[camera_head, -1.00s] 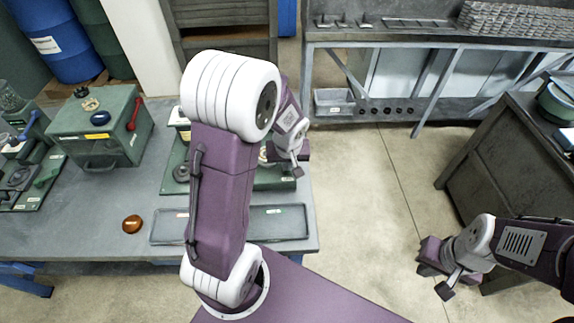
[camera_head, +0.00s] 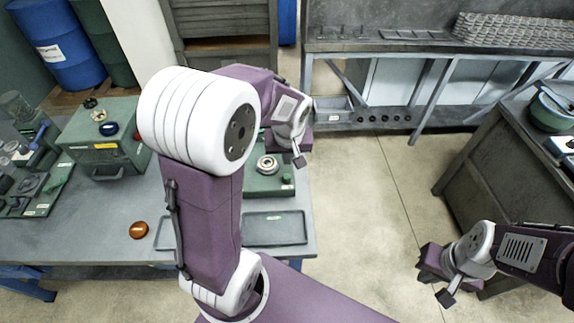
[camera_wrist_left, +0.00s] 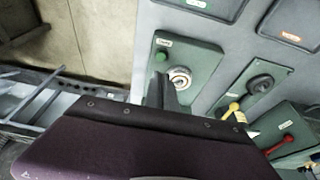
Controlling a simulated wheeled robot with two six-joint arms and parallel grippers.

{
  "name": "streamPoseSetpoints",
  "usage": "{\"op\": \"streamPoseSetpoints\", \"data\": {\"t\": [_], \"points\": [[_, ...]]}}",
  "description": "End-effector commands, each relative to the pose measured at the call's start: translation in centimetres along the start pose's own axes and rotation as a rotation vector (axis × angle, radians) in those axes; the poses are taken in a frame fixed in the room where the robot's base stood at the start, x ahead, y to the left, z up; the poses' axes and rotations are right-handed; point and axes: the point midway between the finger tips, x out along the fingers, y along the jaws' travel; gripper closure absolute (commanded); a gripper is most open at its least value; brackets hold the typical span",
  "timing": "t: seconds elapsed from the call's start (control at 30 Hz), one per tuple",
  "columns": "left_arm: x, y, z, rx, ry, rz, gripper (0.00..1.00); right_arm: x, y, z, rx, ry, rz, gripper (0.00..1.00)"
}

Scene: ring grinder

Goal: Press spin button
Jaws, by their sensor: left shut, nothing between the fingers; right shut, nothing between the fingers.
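A green machine plate (camera_head: 262,185) carries a silver ringed spindle (camera_head: 267,165) and a small green button (camera_head: 287,179). In the left wrist view the green button (camera_wrist_left: 161,55) sits under a small label, beside the spindle (camera_wrist_left: 180,77). My right gripper (camera_head: 428,272) is shut and empty, away at the right above the floor.
A shallow dark tray (camera_head: 275,230) lies in front of the plate. An amber disc (camera_head: 139,230) and a green box (camera_head: 104,145) with a red lever, partly hidden by my arm, are to the left. A dark bench (camera_head: 505,150) stands at the right, with open floor between.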

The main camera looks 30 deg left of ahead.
Motion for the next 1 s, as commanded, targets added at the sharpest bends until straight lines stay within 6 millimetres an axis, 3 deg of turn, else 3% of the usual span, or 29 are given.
{"op": "streamPoseSetpoints", "data": {"t": [0.23,1.0], "points": [[-2.3,0.0,-0.1,0.001,0.002,0.001,1.00,-0.1,0.0,0.0,0.000,0.000,0.000,1.00],[-2.4,0.0,-0.1,0.001,0.002,0.000,1.00,-0.1,0.0,0.0,0.000,0.000,0.000,1.00]]}}
